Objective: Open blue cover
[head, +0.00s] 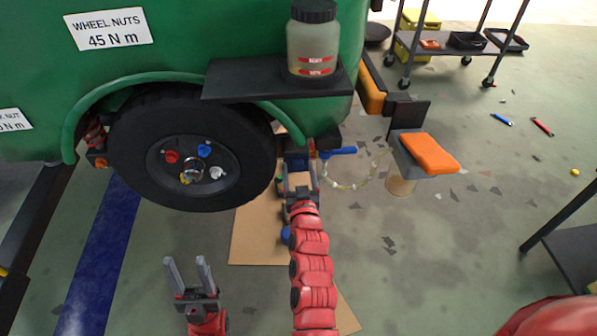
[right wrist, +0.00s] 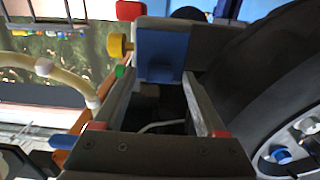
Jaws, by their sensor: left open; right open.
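The blue cover (right wrist: 160,52) is a small blue block in the right wrist view, upright on a dark part beside the tyre, just beyond my right fingertips. In the head view, a small blue patch (head: 296,160) shows at the fingertips, mostly hidden by the gripper. My right gripper (right wrist: 161,85) is open, with one finger on each side below the blue cover; whether they touch it, I cannot tell. It also shows in the head view (head: 299,172), low beside the wheel. My left gripper (head: 189,264) is open and empty above the floor at lower left.
The green vehicle's wheel (head: 187,150) stands left of my right gripper. A yellow knob (right wrist: 120,46) and a red part (right wrist: 130,10) sit beside the cover. A blue-handled valve (head: 342,151) with a pale hose (head: 345,186) is to the right. A shelf holds a bottle (head: 313,42) above.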

